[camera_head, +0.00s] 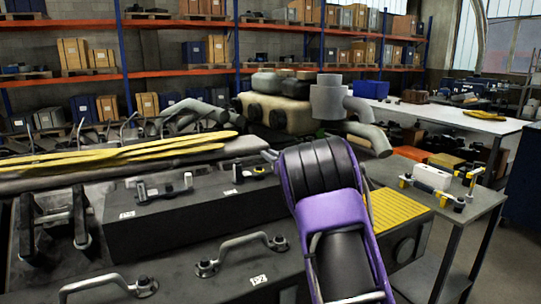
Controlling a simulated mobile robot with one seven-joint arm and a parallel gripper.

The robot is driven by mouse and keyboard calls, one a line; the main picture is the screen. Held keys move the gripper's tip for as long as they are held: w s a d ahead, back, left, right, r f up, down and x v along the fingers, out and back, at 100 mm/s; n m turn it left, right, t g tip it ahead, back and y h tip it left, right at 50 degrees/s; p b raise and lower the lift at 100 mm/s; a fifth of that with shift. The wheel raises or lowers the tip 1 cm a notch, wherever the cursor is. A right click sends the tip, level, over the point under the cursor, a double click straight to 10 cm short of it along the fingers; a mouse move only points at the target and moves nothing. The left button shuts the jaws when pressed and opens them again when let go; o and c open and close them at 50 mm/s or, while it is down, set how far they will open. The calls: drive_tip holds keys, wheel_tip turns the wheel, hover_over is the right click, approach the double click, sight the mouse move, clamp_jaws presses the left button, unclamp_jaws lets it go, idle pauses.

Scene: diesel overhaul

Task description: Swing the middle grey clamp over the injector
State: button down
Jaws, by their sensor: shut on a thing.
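A second, smaller piece of this kind (249,172) sits farther right on the block, close to my arm. I cannot tell which of them is the middle clamp. I cannot make out an injector. My purple and black arm stands in front of the right part of the block and hides what is behind it. My gripper does not show.
Grey bar handles (240,248) stand up from the near ledge. Long yellow strips (130,152) lie at the back left. A side table (470,207) at the right carries a white box (432,177) and yellow-ended fittings. Grey pipes (368,136) rise behind my arm.

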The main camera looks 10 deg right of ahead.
drive_tip(key=c, duration=0.8)
unclamp_jaws()
drive_tip(key=shift+w+f, duration=0.1)
drive_tip(key=shift+f, duration=0.05)
drive_tip(key=shift+o, duration=0.2)
drive_tip(key=v, duration=1.7)
drive_tip(key=shift+s+b, duration=0.2)
drive_tip(key=shift+b, duration=0.25)
